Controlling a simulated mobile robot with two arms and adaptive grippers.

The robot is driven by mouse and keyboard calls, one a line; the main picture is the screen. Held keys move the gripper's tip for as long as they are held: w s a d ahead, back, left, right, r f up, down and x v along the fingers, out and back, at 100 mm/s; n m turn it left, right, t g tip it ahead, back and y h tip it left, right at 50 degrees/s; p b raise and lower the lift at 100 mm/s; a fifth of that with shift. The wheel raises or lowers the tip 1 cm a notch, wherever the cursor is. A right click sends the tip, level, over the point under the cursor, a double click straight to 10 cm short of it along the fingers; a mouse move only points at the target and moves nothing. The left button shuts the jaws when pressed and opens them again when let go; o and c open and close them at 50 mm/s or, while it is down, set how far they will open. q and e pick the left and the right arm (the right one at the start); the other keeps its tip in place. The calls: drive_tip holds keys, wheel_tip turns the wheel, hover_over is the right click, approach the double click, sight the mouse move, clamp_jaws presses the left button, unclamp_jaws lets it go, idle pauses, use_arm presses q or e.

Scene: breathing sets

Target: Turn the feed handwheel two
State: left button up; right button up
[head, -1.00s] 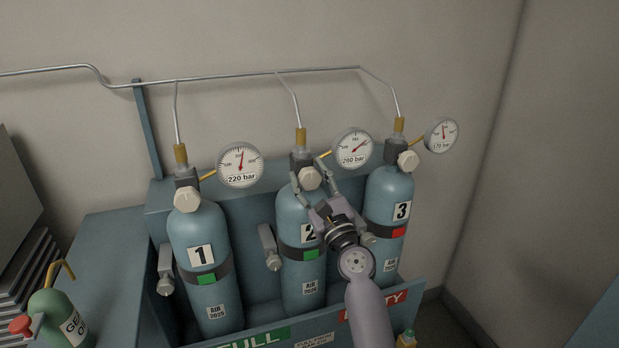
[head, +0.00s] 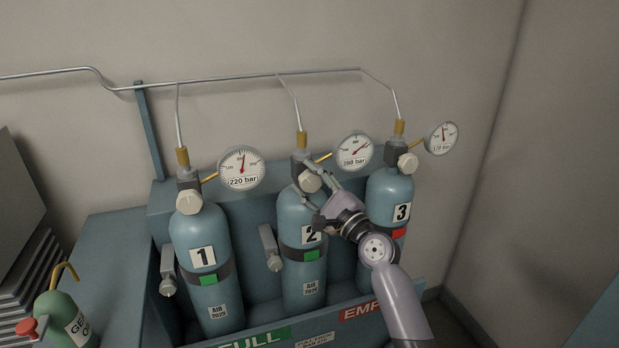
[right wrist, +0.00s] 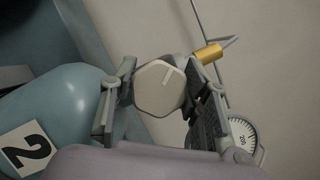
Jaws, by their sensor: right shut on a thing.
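Cylinder two (head: 297,215) is a blue bottle marked 2, standing between cylinder one (head: 198,235) and cylinder three (head: 385,185). Its feed handwheel (head: 309,183) is a pale faceted knob at the valve on the neck. My right gripper (head: 318,181) is shut on this handwheel, partly covering it. In the right wrist view the handwheel (right wrist: 159,90) lies between the two fingers (right wrist: 161,98), with a pale line on its face. My left gripper is not in view.
The other handwheels (head: 190,201) (head: 408,163) sit close on either side, with gauges (head: 241,168) (head: 441,138) beside them. A thin metal pipe (head: 230,78) runs along the wall above. A green oil can (head: 66,315) stands at the lower left.

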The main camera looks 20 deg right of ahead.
drive_tip(key=n+g+p, duration=0.1)
drive_tip(key=n, duration=0.1)
drive_tip(key=n+g+p, duration=0.1)
drive_tip(key=n, duration=0.2)
drive_tip(key=shift+y, duration=0.4)
drive_tip(key=shift+a+f+n+g+h+p, duration=0.15)
drive_tip(key=shift+n+g+p, duration=0.2)
drive_tip(key=shift+n+p, duration=0.45)
drive_tip(key=shift+d+f+n+g+h+p, duration=0.15)
drive_tip(key=shift+n+g+p, duration=0.2)
drive_tip(key=shift+n+p, duration=0.45)
drive_tip(key=shift+a, duration=0.1)
drive_tip(key=o, duration=1.2)
drive_tip(key=shift+r, duration=0.1)
drive_tip(key=shift+c, duration=0.2)
drive_tip(key=v, duration=1.2)
